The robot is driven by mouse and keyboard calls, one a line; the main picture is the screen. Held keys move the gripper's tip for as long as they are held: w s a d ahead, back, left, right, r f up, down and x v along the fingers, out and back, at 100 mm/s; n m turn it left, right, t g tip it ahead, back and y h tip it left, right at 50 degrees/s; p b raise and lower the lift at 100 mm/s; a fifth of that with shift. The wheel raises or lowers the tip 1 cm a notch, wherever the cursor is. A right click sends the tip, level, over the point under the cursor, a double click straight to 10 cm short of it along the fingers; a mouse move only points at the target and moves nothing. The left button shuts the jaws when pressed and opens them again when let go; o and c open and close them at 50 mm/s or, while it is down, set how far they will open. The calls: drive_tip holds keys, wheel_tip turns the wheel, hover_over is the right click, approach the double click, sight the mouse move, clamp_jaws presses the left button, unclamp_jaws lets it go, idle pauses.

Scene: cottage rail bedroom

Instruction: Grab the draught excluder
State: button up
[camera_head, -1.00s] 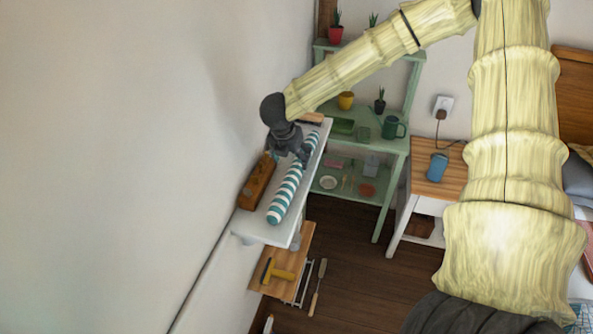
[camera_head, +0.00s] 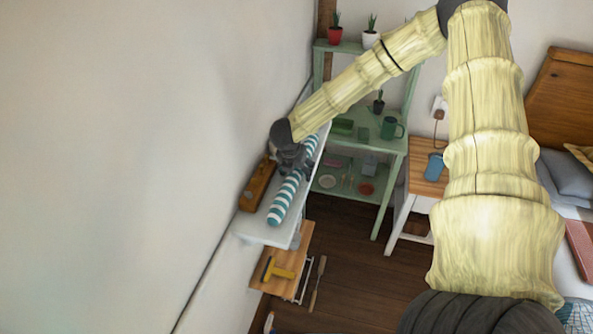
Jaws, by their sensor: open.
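The draught excluder (camera_head: 283,199) is a long roll with teal and white stripes. It lies lengthwise on a white wall shelf (camera_head: 262,233). My gripper (camera_head: 299,170) is dark grey and is over the far half of the roll, close to it. It hides part of the stripes there. The gripper is open; whether its fingers touch the roll or straddle it cannot be told from this view.
A wooden block-like object (camera_head: 256,187) lies beside the roll, against the wall. A lower wooden shelf (camera_head: 294,257) holds a yellow-handled tool (camera_head: 278,270). A green shelf unit (camera_head: 385,150) with pots stands behind. The dark floor (camera_head: 350,260) to the right looks mostly clear.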

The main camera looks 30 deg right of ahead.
drive_tip(key=shift+w+d+f, duration=0.1)
drive_tip(key=shift+f, duration=0.15)
drive_tip(key=c, duration=1.4)
drive_tip(key=shift+r, duration=0.1)
